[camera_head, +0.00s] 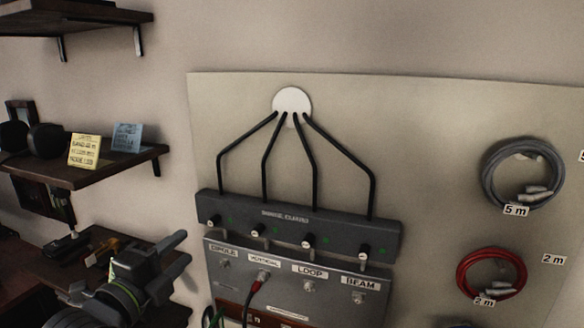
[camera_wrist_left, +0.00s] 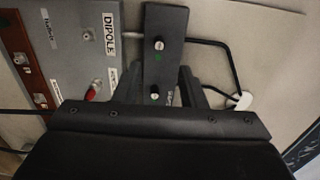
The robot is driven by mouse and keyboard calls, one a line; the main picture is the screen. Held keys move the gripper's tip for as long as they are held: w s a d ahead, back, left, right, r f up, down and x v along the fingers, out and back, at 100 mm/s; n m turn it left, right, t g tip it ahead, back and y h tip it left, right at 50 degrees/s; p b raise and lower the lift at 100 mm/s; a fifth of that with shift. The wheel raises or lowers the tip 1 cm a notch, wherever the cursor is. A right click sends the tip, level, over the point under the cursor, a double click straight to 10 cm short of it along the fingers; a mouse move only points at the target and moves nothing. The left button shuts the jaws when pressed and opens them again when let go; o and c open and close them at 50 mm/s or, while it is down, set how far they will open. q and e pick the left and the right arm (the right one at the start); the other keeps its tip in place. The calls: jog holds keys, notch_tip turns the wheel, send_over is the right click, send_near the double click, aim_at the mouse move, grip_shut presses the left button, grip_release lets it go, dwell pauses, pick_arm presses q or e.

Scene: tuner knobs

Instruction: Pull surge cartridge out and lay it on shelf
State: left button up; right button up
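A dark grey surge bar (camera_head: 285,216) is mounted on the wall panel. It carries several small cartridges with pale round knobs, such as the leftmost one (camera_head: 214,220), with green lights beside them. All look seated. In the left wrist view the bar (camera_wrist_left: 165,22) runs upright, with one knob (camera_wrist_left: 157,44) ahead of the fingers and another (camera_wrist_left: 154,95) between them. My left gripper (camera_head: 186,250) is open and empty, left of and below the bar in the head view. The middle shelf (camera_head: 120,166) is on the left wall. My right gripper is not in view.
A switch box (camera_head: 225,285) with labelled sockets and a red-plugged cable (camera_head: 257,286) hangs below the bar. Black cables (camera_head: 265,165) rise from the bar to a white disc (camera_head: 292,101). Yellow (camera_head: 84,150) and blue (camera_head: 127,137) notes stand on the shelf. Coiled cables (camera_head: 492,272) hang right.

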pick_arm(q)
jog(key=b+x, duration=0.2)
jog(key=x, duration=0.6)
jog(key=shift+f, duration=0.15)
jog(key=shift+w+d, duration=0.15)
jog(key=shift+w, duration=0.4)
jog(key=shift+b, duration=0.3)
dwell(0.4)
grip_shut()
jog(key=shift+s, duration=0.1)
jog(key=p, duration=0.1)
send_near(211, 224)
jog(key=x, duration=0.2)
jog(key=shift+w, duration=0.25)
dwell(0.9)
